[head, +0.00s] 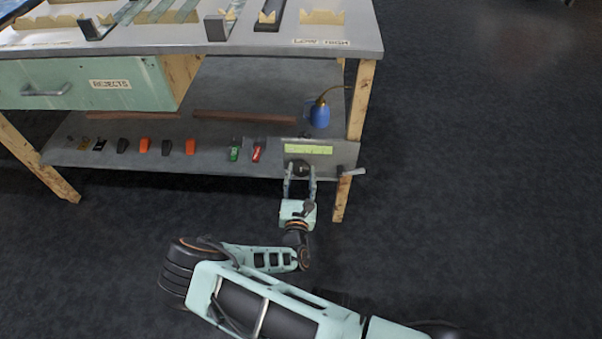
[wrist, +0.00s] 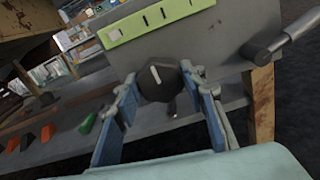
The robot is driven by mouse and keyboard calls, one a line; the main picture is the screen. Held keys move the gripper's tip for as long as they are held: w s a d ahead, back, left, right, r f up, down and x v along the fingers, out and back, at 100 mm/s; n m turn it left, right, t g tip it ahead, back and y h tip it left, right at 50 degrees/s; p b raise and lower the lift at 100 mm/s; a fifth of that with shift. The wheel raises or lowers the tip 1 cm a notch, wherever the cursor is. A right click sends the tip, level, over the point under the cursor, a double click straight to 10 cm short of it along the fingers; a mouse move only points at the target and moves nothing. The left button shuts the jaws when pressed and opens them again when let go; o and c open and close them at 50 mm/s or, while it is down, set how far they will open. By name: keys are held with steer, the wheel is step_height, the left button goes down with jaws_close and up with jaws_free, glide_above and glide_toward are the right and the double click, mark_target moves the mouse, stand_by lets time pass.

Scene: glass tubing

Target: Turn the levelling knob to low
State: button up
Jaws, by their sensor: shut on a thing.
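The levelling knob (wrist: 158,79) is dark and many-sided with a white pointer line. It sits on a grey panel (wrist: 205,50) under a yellow-green scale strip (wrist: 150,22) with dark marks. In the wrist view its pointer stands near upright, leaning slightly left. In the head view the knob (head: 300,169) is at the front right of the lower shelf. My gripper (wrist: 158,88) is shut on the knob, a finger at each side. The gripper (head: 300,177) comes from the front. The scale's lettering is too small to read.
A lever handle (head: 352,172) sticks out by the right table leg (head: 355,110). Green (head: 234,150) and red (head: 257,151) items stand left of the panel, with several black and orange ones further left. A blue lamp-like item (head: 320,113) is behind. The front floor is open.

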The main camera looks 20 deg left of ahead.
mark_target(301, 151)
steer(key=shift+w+r, duration=0.1)
steer(key=shift+r, duration=0.05)
steer(key=o, duration=1.2)
steer(key=shift+c, duration=0.2)
step_height(301, 151, up, 10)
steer(key=shift+f, duration=0.1)
